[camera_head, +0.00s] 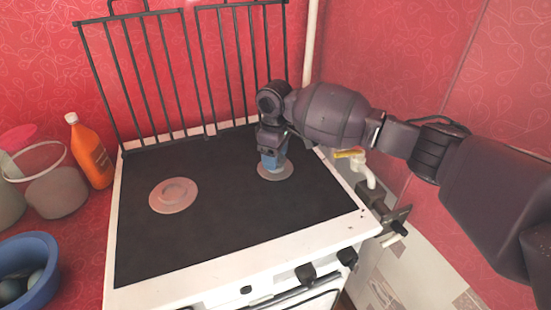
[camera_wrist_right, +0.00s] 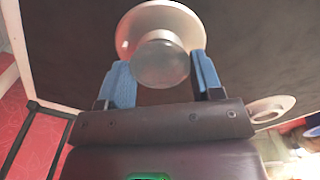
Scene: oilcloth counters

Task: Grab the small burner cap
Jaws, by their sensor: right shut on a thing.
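The small burner cap (camera_wrist_right: 160,65), a grey round disc, sits between the blue fingers of my right gripper (camera_wrist_right: 163,78) in the right wrist view. Its pale burner plate (camera_wrist_right: 172,14) lies just behind it on the black stove top. In the head view my right gripper (camera_head: 271,162) reaches down over the right burner plate (camera_head: 268,175) and is shut on the cap, which is mostly hidden there. I cannot tell whether the cap is lifted off its seat. My left gripper is not in view.
A black rack (camera_head: 190,75) stands behind. An orange bottle (camera_head: 90,152), a clear container (camera_head: 57,190) and a blue bowl (camera_head: 30,270) are at left. A tap (camera_head: 362,167) is at right.

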